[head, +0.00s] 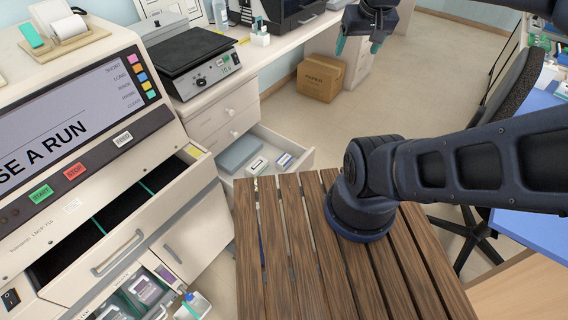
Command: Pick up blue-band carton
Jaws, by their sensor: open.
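An open drawer (297,147) under the left bench holds a few small boxes. One small white carton (285,161) in it shows a blue patch that looks like a band. Another white carton (258,166) with a dark label lies just left of it. My gripper (358,46) is at the top of the view, with teal fingertips apart and nothing visible between them. It is up and to the right of the drawer, well away from the cartons.
A grey-blue box (239,153) lies in the drawer's left part. A cardboard box (320,78) stands on the floor beyond the drawer. The staining machine (90,130) is at left, a hotplate (190,52) on the bench, and a chair (508,100) at right.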

